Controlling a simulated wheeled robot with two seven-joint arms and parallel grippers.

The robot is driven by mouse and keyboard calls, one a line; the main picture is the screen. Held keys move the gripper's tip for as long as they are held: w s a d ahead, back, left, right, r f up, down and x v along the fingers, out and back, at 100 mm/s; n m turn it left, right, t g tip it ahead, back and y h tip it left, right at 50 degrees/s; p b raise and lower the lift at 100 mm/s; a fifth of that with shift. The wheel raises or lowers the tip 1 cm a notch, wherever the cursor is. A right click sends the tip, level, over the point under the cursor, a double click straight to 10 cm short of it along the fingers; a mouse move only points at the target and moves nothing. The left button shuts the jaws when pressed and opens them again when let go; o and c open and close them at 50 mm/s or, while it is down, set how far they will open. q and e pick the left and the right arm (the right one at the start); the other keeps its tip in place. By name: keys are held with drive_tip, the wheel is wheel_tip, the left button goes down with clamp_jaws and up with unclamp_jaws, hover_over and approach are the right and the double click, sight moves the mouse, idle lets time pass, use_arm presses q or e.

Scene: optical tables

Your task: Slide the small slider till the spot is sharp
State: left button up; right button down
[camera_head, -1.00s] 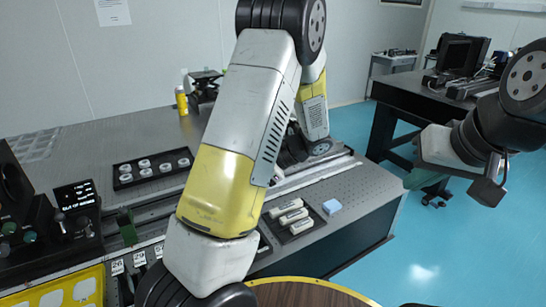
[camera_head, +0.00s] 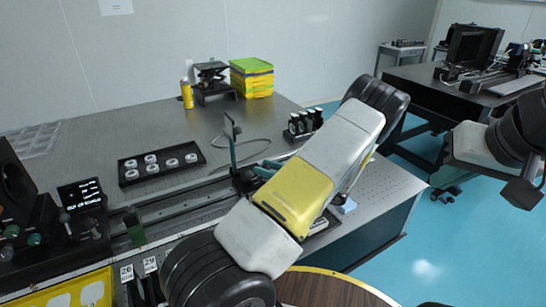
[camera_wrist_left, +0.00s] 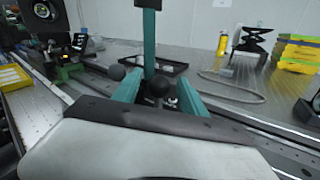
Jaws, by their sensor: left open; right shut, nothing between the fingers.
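The small slider is a dark carriage (camera_head: 243,180) on the long rail, carrying an upright post with a plate on top (camera_head: 231,127). In the left wrist view its teal post (camera_wrist_left: 149,38) rises straight ahead, with a dark round knob (camera_wrist_left: 157,87) low in front of it. My left gripper (camera_head: 268,168) is open; its teal fingers (camera_wrist_left: 157,95) stand on either side of the knob, and I cannot tell whether they touch it. My left arm hides the slider's near side. My right gripper (camera_head: 470,150) is shut and empty, off over the floor at the right. No spot can be made out.
A small lit display (camera_head: 80,194) and dark instruments stand at the left end of the rail (camera_head: 175,205). A black tray with several white round parts (camera_head: 158,164) lies behind the rail. A yellow bottle (camera_head: 186,94), a lab jack (camera_head: 212,80) and yellow-green boxes (camera_head: 252,78) stand at the back.

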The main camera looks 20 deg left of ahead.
sight(240, 184)
use_arm(q)
drive_tip(key=shift+w+a, duration=0.2)
drive_tip(key=shift+a, duration=1.45)
drive_tip(key=shift+c, duration=0.4)
clamp_jaws()
drive_tip(key=s+a, duration=0.4)
drive_tip(key=s, duration=0.1)
drive_tip(key=shift+s+a, duration=0.1)
drive_tip(key=shift+a, duration=0.15)
